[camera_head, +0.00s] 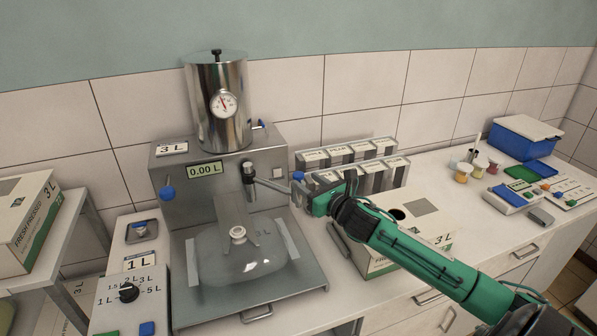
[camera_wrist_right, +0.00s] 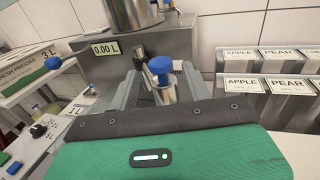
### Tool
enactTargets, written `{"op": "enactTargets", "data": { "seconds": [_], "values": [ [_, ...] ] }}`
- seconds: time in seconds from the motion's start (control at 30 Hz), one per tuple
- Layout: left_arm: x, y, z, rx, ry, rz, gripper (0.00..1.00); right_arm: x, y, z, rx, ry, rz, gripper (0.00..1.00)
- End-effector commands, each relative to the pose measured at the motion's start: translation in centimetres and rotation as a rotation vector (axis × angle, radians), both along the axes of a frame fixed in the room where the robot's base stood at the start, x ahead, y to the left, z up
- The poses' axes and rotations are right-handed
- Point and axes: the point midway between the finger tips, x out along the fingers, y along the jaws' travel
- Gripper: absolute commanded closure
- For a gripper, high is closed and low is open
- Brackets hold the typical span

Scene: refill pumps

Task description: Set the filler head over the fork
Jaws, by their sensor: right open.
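The filler head (camera_head: 248,174) is a dark nozzle on the front of the steel machine, below and right of the 0.00 L display. A metal bar runs from it to the right and ends in a blue knob (camera_head: 298,176). In the right wrist view the blue knob (camera_wrist_right: 160,66) on its metal post stands between my right gripper's grey fingers (camera_wrist_right: 160,88). My right gripper (camera_head: 305,194) is open around the handle; I cannot tell whether a finger touches it. A clear bag with a white spout (camera_head: 238,233) lies on the tray, left of and below the filler head. My left gripper is not in view.
The steel machine (camera_head: 165,215) carries a tank with a gauge (camera_head: 223,104). An open 3 L carton (camera_head: 425,215) stands below my right arm. Labelled holders (camera_head: 385,178) stand behind it. A dial box (camera_head: 125,293) stands at front left.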

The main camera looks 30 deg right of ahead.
Motion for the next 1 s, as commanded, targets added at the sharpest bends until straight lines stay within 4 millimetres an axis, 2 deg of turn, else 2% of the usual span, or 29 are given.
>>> {"op": "enactTargets", "data": {
  "seconds": [0.1, 0.33, 0.5, 0.8, 1.0],
  "values": [
    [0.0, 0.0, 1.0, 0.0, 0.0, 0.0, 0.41, 1.7, 0.1, 0.3, 0.003, -0.001, -0.002, 0.51],
    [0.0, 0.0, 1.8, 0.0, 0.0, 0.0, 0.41, 4.2, 0.2, 0.2, 0.001, -0.001, -0.001, 0.51],
    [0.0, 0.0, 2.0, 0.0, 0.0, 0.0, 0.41, 4.9, 0.3, 0.1, 0.001, 0.0, -0.001, 0.51],
    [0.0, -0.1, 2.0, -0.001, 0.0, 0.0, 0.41, 5.0, 0.3, 0.0, 0.0, 0.001, 0.0, 0.51],
    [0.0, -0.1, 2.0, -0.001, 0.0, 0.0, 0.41, 5.0, 0.3, 0.0, 0.0, 0.0, 0.0, 0.9]
  ]
}}
